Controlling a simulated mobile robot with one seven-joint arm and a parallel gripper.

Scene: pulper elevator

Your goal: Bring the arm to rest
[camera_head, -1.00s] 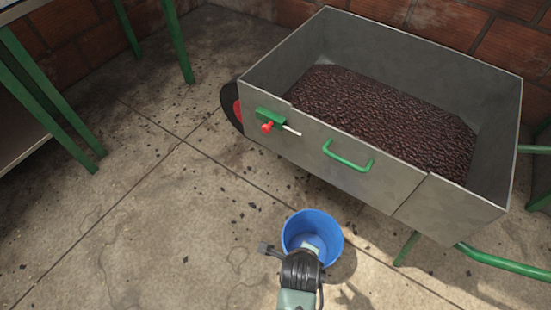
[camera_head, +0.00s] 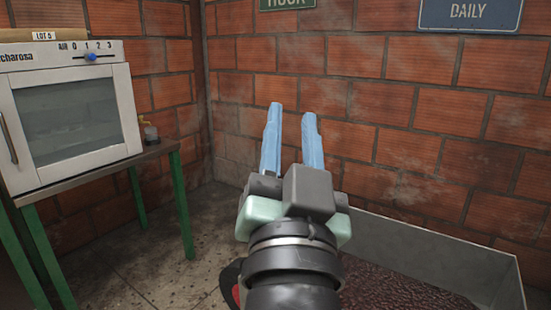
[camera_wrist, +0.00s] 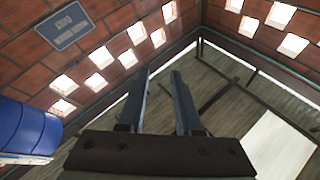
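My gripper (camera_head: 290,120) is raised in front of the brick wall in the head view, its two light-blue fingers pointing up. The fingers stand apart with nothing between them. In the wrist view my gripper (camera_wrist: 160,80) also shows as two dark, separated fingers, pointing toward the roof corner. My arm comes up from the bottom of the head view and hides part of the metal cart behind it.
The metal cart (camera_head: 440,245) with dark beans stands at lower right. A white oven-like machine (camera_head: 75,110) sits on a green-legged table (camera_head: 185,210) at left. A blue drum (camera_wrist: 28,128) shows in the wrist view. Brick walls (camera_head: 400,120) stand behind.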

